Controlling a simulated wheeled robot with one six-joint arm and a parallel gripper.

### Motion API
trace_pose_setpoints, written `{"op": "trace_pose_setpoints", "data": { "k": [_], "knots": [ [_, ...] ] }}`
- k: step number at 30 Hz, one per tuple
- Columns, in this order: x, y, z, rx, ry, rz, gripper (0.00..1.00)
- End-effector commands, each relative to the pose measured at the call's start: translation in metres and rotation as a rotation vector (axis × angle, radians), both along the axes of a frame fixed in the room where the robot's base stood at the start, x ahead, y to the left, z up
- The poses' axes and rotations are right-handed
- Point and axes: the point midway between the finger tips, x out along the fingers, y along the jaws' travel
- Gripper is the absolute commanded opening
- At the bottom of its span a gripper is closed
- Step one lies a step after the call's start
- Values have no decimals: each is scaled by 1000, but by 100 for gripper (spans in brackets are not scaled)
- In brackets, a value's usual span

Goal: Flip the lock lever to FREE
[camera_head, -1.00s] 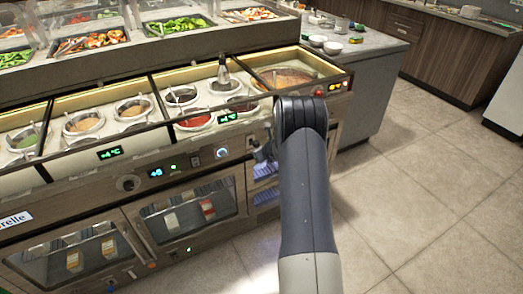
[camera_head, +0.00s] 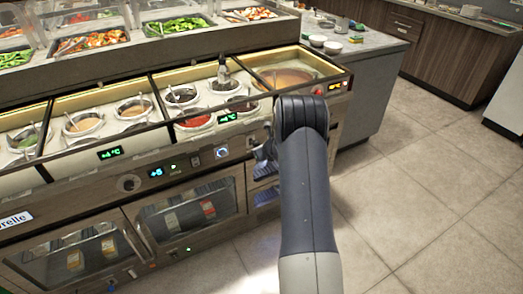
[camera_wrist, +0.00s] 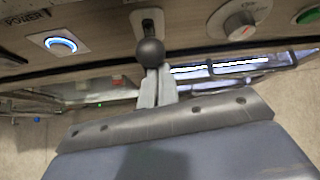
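The lock lever shows in the wrist view as a dark ball knob (camera_wrist: 150,52) in front of a pale slotted plate (camera_wrist: 146,20) on the counter's front panel. My gripper (camera_wrist: 158,75) is just below the knob in that view, its two pale fingers side by side with no clear gap. The fingertips are at or very near the knob's lower side; I cannot tell whether they touch. In the head view my gripper (camera_head: 262,150) is by the panel, partly hidden by my arm. The FREE marking cannot be read.
A blue-ringed button (camera_wrist: 61,44) is left of the lever, and a round knob (camera_wrist: 240,25) and green button (camera_wrist: 308,15) are right of it. The sauce counter (camera_head: 125,155) has several wells above the panel and glass doors below. Open floor (camera_head: 430,190) lies to the right.

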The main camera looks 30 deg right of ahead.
Motion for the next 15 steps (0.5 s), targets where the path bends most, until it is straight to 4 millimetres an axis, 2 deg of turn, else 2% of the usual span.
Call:
{"op": "trace_pose_setpoints", "data": {
  "k": [2, 11, 12, 15],
  "knots": [
    [3, -2, 1, -1, -14, 2, 0],
    [-10, -13, -38, 0, -1, 3, 0],
    [-14, -13, -24, -2, -5, 4, 0],
    [-26, -12, -8, -1, -2, 5, 0]
  ]
}}
